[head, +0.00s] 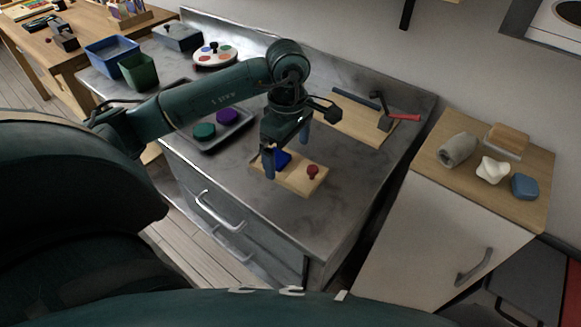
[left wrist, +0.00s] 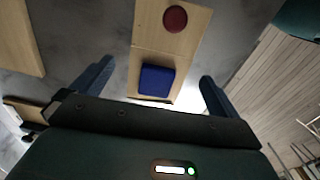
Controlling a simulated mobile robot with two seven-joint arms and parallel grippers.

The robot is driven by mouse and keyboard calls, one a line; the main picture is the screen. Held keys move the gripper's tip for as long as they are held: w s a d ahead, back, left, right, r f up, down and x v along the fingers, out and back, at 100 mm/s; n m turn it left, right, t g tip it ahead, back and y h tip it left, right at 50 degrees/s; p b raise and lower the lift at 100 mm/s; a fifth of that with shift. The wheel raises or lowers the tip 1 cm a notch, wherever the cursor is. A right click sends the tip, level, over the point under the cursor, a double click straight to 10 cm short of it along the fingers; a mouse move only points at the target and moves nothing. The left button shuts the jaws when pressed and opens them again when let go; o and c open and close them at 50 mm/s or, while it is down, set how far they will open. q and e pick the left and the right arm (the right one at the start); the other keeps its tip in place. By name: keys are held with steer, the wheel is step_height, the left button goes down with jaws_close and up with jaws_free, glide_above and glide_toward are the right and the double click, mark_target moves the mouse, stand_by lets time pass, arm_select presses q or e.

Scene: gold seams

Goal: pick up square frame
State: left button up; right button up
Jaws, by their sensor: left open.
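A light wooden board (head: 292,184) lies on the grey counter. It carries a blue square piece (head: 283,156) and a red round knob (head: 312,171). The blue piece also shows in the left wrist view (left wrist: 157,80), looking like a solid block; I cannot tell whether it is the square frame. My left gripper (head: 287,154) is open above the board, pointing down. In the left wrist view its fingers (left wrist: 158,74) stand on either side of the blue piece, with gaps on both sides. In the head view a finger partly hides the blue piece. My right gripper is not in view.
A dark tray (head: 243,124) holds a green piece (head: 204,131) and a purple piece (head: 227,116). A wooden board (head: 345,122) with a red-handled hammer (head: 397,117) lies behind right. Blue (head: 112,57) and green bins (head: 138,73) stand at the left. The counter's front is bare.

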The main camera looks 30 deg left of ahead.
mark_target(288, 166)
arm_select(q)
steer(key=shift+f, duration=1.6)
steer(key=shift+c, duration=0.2)
steer(key=c, duration=1)
steer(key=shift+r, duration=0.1)
